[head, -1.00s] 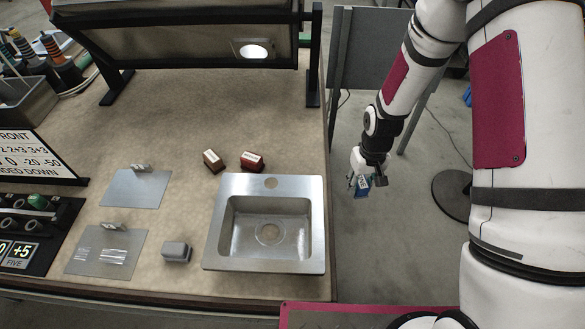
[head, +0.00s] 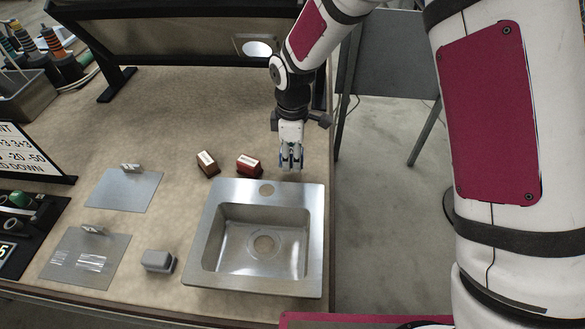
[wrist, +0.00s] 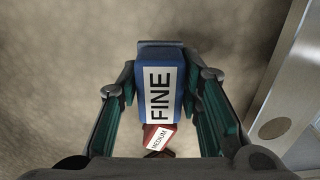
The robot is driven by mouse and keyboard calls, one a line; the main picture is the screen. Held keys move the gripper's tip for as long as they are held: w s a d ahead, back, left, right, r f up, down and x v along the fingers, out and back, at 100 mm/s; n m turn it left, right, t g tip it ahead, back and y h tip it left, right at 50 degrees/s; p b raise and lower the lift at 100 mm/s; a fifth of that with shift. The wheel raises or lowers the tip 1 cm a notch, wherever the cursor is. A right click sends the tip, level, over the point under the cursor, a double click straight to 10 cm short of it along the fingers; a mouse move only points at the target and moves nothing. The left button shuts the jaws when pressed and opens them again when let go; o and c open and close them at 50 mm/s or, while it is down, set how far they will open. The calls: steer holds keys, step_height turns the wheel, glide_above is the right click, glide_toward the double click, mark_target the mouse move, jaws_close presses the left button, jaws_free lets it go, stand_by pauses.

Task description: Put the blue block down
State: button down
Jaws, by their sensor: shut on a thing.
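In the wrist view my gripper (wrist: 159,88) is shut on the blue block (wrist: 171,65), which has a white label reading FINE. In the head view my gripper (head: 290,160) is over the tabletop just behind the sink's back right part, beside a red block (head: 249,165). The blue block is mostly hidden by the fingers there. I cannot tell whether the block touches the table. The red block, labelled MEDIUM, also shows below the blue block in the wrist view (wrist: 160,138).
A brown-red block (head: 206,164) stands left of the red block. The steel sink (head: 205,250) is in front. Two grey plates (head: 124,192) and a grey block (head: 158,261) lie to the left. A dark-framed panel (head: 180,38) stands at the back. The tabletop between is clear.

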mark_target(293, 175)
steer(key=shift+f, duration=2.35)
steer(key=shift+f, duration=0.1)
steer(key=shift+f, duration=0.1)
steer(key=c, duration=1.1)
jaws_free()
step_height(293, 175, up, 12)
steer(key=shift+r, duration=0.2)
